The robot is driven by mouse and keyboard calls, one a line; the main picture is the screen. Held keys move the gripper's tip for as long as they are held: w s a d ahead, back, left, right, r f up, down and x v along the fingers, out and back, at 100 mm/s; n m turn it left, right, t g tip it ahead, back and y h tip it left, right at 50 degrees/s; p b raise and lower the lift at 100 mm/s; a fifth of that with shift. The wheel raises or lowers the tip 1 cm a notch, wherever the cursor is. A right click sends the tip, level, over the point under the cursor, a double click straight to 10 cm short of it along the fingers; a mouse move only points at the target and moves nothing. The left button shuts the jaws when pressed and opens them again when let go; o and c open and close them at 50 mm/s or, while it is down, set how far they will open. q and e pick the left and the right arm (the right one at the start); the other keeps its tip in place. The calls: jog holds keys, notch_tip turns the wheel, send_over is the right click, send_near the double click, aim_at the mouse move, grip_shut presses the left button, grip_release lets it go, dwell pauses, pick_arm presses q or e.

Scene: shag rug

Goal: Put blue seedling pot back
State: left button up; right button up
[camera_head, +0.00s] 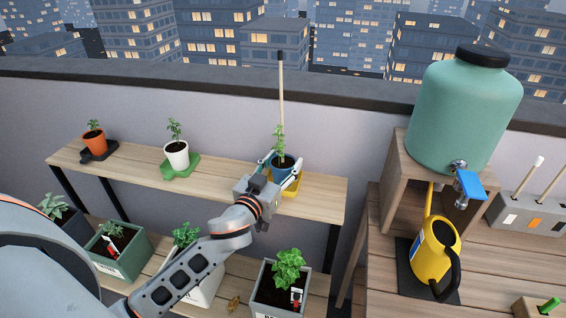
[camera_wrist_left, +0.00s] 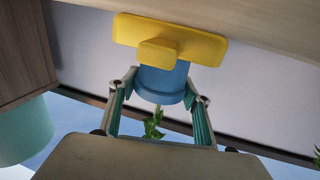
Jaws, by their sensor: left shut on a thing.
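The blue seedling pot (camera_head: 284,164), with a green seedling in it, is at the right end of the upper wooden shelf. My left gripper (camera_head: 281,167) is shut on it, with a finger on either side. The pot looks upright, over the yellow tray (camera_head: 292,188). In the left wrist view, the blue pot (camera_wrist_left: 161,84) sits between the fingers of my left gripper (camera_wrist_left: 160,92), against the yellow tray (camera_wrist_left: 205,48). I cannot tell whether the pot rests fully on the tray. My right gripper is not in view.
A white pot (camera_head: 177,155) on a green tray and an orange pot (camera_head: 94,142) on a dark tray share the shelf (camera_head: 225,182). Planters (camera_head: 280,300) fill the lower shelf. A yellow watering can (camera_head: 432,258) and a green tank (camera_head: 460,105) stand right.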

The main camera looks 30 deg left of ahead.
pick_arm(q)
jog(key=shift+f, duration=0.25)
jog(key=o, duration=1.3)
jog(key=o, duration=0.9)
jog(key=shift+o, duration=0.2)
jog(key=shift+r, duration=0.1)
jog(key=shift+r+p, duration=0.55)
jog(key=shift+s, duration=0.1)
